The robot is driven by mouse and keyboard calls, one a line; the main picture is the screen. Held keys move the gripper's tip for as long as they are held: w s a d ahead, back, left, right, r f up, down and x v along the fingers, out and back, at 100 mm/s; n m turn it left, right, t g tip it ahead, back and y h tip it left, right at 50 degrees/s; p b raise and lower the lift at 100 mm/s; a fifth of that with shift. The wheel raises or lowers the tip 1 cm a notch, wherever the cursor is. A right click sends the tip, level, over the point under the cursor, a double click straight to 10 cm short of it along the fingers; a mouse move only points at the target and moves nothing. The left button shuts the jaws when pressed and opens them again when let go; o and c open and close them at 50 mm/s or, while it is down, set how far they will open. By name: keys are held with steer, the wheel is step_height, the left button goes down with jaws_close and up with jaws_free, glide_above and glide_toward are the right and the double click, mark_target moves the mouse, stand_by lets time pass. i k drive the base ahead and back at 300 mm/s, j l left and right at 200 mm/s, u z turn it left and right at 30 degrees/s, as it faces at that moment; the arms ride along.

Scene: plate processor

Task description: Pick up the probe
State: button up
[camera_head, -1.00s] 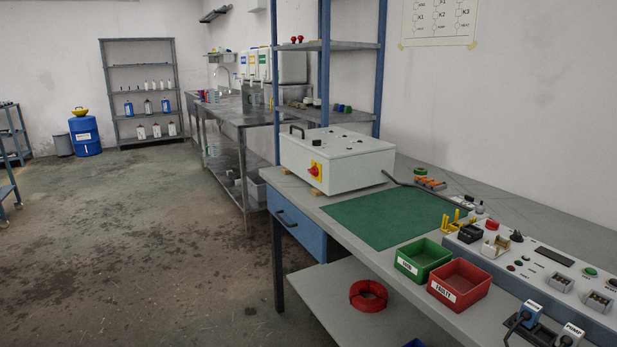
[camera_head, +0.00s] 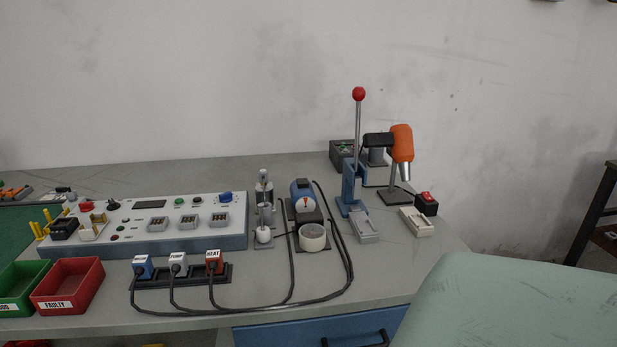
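I cannot single out a probe for certain. The grey-white test panel (camera_head: 180,220) on the bench carries a small red-topped part (camera_head: 86,206), a black block (camera_head: 65,228), a beige fitting (camera_head: 94,227), several sockets and buttons, and a blue part (camera_head: 225,197) at its right end. Yellow pegs (camera_head: 45,222) stand at its left end. Right of the panel is a slim metal upright device (camera_head: 265,192) with a white rounded piece (camera_head: 263,236) at its front. My gripper is not in view.
Plugs labelled PUMP (camera_head: 178,260) and HEAT (camera_head: 214,261) sit in a black strip, with cables looping right. A red FAULTY bin (camera_head: 67,286) and a green bin (camera_head: 20,288) stand left. A blue-and-black motor unit (camera_head: 304,200), a red-knobbed lever press (camera_head: 357,150) and an orange heat gun (camera_head: 402,143) stand right.

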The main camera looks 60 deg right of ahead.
mark_target(264, 172)
steer(key=z, duration=1.35)
